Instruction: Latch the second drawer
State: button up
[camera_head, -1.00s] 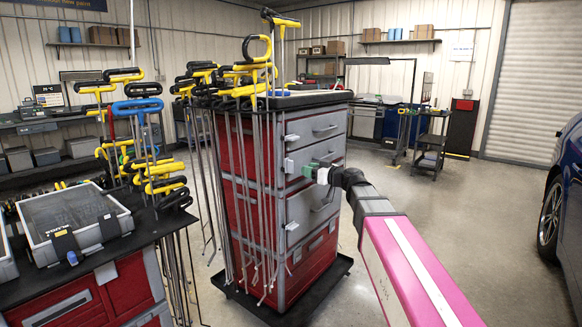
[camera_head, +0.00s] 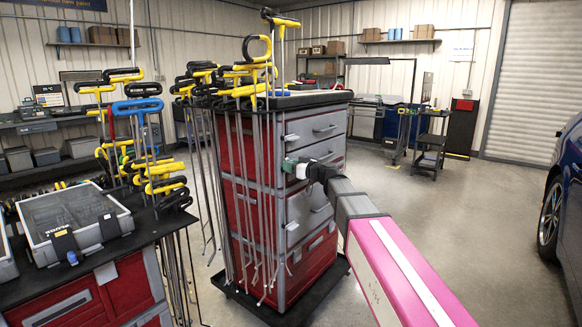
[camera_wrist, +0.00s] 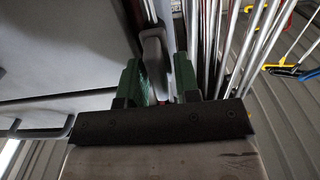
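The second drawer (camera_head: 326,150) is a grey front in the upper part of the red and grey cabinet, and it looks flush with the drawers around it. My gripper (camera_head: 289,165) is at this drawer's left edge and covers its latch in the head view. In the wrist view, my gripper's green fingers (camera_wrist: 157,66) are apart. A grey latch piece (camera_wrist: 153,46) shows between and just beyond the fingertips, nearer the left finger. I cannot tell whether a finger touches it.
Long metal rods (camera_head: 232,200) with yellow and black handles hang along the cabinet's left side, and they show close to the right finger in the wrist view (camera_wrist: 218,45). A tool bench (camera_head: 70,285) stands at the left. A blue car (camera_head: 565,195) is at the right. The floor between is clear.

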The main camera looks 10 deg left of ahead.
grip_shut()
jog(key=shift+m, duration=0.3)
jog(key=shift+w+d+f+m, duration=0.25)
jog(key=shift+w+f+m, duration=0.15)
jog(key=shift+m, duration=2.45)
jog(key=shift+w+d+f+m, duration=0.2)
jog(key=shift+w+f+m, duration=0.2)
jog(key=shift+m, duration=2.5)
jog(key=shift+w+d+f+m, duration=0.3)
jog(key=shift+f+m, duration=0.2)
jog(key=shift+m, duration=2.35)
jog(key=shift+o, duration=1.5)
grip_release()
